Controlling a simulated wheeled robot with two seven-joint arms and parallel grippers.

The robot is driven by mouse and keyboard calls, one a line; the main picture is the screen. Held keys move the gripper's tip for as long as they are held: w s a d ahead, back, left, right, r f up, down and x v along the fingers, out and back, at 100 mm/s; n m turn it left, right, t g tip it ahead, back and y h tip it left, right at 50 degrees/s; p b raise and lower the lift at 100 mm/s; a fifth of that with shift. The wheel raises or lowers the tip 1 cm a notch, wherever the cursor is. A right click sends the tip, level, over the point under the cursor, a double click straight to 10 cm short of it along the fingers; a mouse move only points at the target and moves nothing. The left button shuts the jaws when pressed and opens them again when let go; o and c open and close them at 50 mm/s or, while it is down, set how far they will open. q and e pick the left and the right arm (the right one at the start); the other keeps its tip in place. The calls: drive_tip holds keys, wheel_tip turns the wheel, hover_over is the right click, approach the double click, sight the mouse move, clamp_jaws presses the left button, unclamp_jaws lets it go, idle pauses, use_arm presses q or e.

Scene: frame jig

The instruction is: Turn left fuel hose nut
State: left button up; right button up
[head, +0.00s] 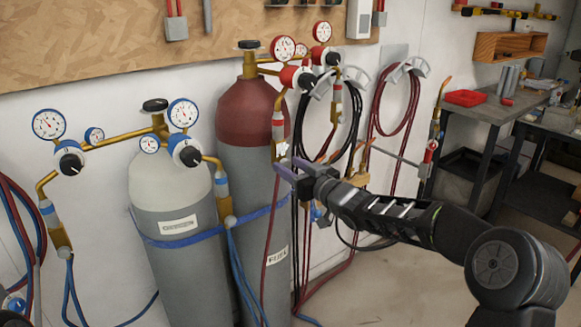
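The fuel cylinder (245,115) has a dark red top and a grey body with a "FUEL" label. Its brass regulator carries red gauges (283,48). The left fuel outlet (278,125), with a red band, hangs down in front of the cylinder's right side. The left fuel hose nut (279,151) is at its lower end, partly hidden by my gripper. A dark red hose (270,215) runs down from there. My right gripper (283,153) reaches in from the right with its tips at the nut; contact and finger opening are unclear. My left gripper is not in view.
A white-topped cylinder (168,185) with blue gauges and hoses stands at left, behind a blue strap (180,240). A second fuel outlet (337,105) and coiled hoses (398,90) are right of the cylinder. A workbench (490,112) with a red tray (465,97) stands further right.

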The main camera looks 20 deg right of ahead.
clamp_jaws()
idle(0.5)
